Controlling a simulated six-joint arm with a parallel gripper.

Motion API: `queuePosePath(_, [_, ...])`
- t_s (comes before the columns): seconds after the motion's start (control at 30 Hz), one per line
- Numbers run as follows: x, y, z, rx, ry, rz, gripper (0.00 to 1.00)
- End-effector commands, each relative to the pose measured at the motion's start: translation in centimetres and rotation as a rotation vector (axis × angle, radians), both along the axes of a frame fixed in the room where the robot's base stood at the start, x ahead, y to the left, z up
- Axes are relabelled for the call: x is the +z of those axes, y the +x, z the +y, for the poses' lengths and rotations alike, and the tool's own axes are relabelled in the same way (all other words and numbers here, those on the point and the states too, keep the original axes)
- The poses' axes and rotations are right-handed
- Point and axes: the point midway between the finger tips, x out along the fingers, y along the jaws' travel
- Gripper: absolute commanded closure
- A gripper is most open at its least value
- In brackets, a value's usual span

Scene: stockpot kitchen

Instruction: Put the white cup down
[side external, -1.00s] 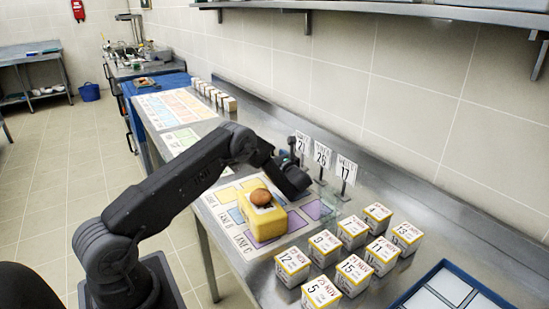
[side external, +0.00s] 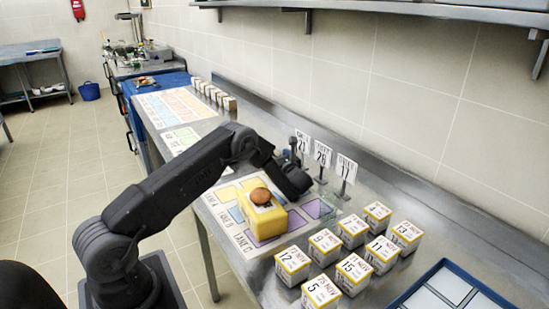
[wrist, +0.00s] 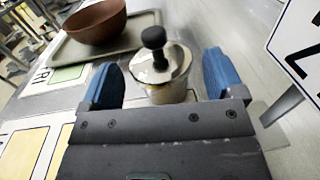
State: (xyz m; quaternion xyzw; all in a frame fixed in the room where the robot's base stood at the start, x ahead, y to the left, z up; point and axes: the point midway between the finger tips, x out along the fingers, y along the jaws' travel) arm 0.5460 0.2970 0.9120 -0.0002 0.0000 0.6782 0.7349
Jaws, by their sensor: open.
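My gripper (wrist: 160,82) is open, with one blue finger on each side of a pale cup (wrist: 168,95). The cup looks whitish and has a round lid with a black knob. It stands upright between the fingers. I cannot tell whether either finger touches it. In the side view my gripper (side external: 297,188) is low over the steel bench, just in front of the number signs. The cup is not clearly visible there, as the gripper hides that spot.
Number signs (side external: 345,168) stand close behind the gripper. A yellow block (side external: 262,217) with a brown round thing (side external: 260,196) on top is left of it. Several dated boxes (side external: 355,268) stand at right. The wrist view shows a brown bowl (wrist: 95,22) on a tray (wrist: 140,25).

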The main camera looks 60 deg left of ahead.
Motion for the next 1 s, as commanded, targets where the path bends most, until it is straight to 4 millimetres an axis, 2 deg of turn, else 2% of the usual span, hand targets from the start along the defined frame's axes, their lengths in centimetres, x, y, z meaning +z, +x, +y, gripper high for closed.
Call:
queuePosePath(0.23, [0.0, -0.3, -4.8, -0.007, 0.0, 0.001, 0.13])
queuePosePath(0.3, [2.0, -0.3, -4.3, 0.0, 0.002, -0.006, 0.13])
queuePosePath(0.4, [3.9, -0.3, -4.3, -0.001, 0.001, -0.004, 0.13])
queuePosePath(0.73, [7.7, 0.1, -4.6, -0.03, -0.008, 0.019, 0.13])
queuePosePath(0.87, [11.2, 1.9, -6.2, -0.183, -0.03, 0.135, 0.13])
queuePosePath(0.97, [15.2, 3.5, -8.8, -0.389, -0.022, 0.303, 0.13])
queuePosePath(1.0, [16.9, 4.0, -10.2, -0.485, -0.001, 0.386, 0.13])
